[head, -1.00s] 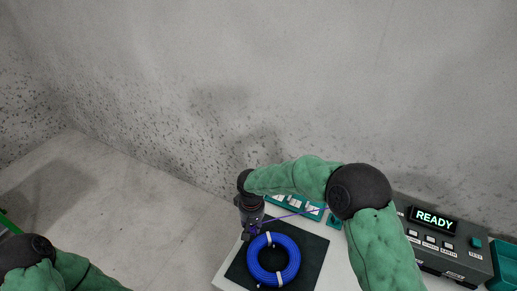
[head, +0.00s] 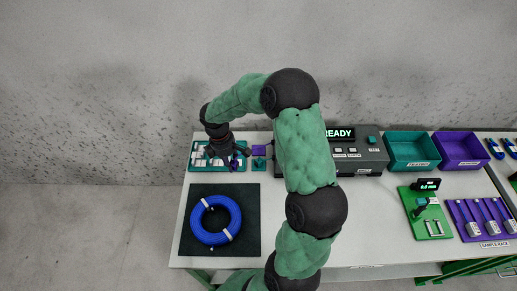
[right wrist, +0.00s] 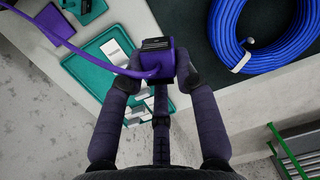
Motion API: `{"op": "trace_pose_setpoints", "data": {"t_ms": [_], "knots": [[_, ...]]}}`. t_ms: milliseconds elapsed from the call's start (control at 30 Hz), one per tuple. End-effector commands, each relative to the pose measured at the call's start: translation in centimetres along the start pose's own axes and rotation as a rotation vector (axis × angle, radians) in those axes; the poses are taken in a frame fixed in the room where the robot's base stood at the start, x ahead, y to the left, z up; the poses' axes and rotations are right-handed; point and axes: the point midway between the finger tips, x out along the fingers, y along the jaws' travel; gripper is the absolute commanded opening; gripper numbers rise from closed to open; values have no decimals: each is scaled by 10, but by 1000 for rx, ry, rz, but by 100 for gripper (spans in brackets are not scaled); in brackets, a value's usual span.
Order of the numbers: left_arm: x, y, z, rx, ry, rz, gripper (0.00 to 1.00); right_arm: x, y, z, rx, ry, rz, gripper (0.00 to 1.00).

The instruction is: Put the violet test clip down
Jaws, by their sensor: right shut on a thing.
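My right gripper (head: 238,158) points down over the teal tray (head: 226,167) at the table's back left. In the right wrist view, both fingers of the right gripper (right wrist: 153,78) are shut on the violet test clip (right wrist: 152,64), which has a dark ribbed top. A thin violet lead runs from the clip to the left. In the head view the violet clip (head: 234,163) shows only as a small patch at the fingertips. I cannot tell whether it touches the tray. My left gripper is out of view.
The blue cable coil (head: 237,215) lies on a black mat (head: 250,243) in front of the tray. A violet block (head: 260,149) and a small teal block (head: 259,164) sit right of the gripper. The grey READY tester (head: 365,157) stands farther right, beside teal (head: 412,151) and violet bins (head: 460,151).

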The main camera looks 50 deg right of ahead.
Motion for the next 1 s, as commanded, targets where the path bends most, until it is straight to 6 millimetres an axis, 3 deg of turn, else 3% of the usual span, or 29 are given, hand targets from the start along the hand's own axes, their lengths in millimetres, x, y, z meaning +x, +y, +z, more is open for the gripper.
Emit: {"op": "trace_pose_setpoints", "data": {"t_ms": [100,333,567,933,1000], "knots": [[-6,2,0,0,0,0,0,-5,12,37,-129,-32,8,2],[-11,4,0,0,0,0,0,-8,22,81,-307,-73,26,2],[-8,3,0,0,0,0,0,1,43,90,-348,-83,29,2],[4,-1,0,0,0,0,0,31,118,93,-346,-83,30,2],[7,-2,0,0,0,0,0,43,127,92,-347,-82,28,2]]}}
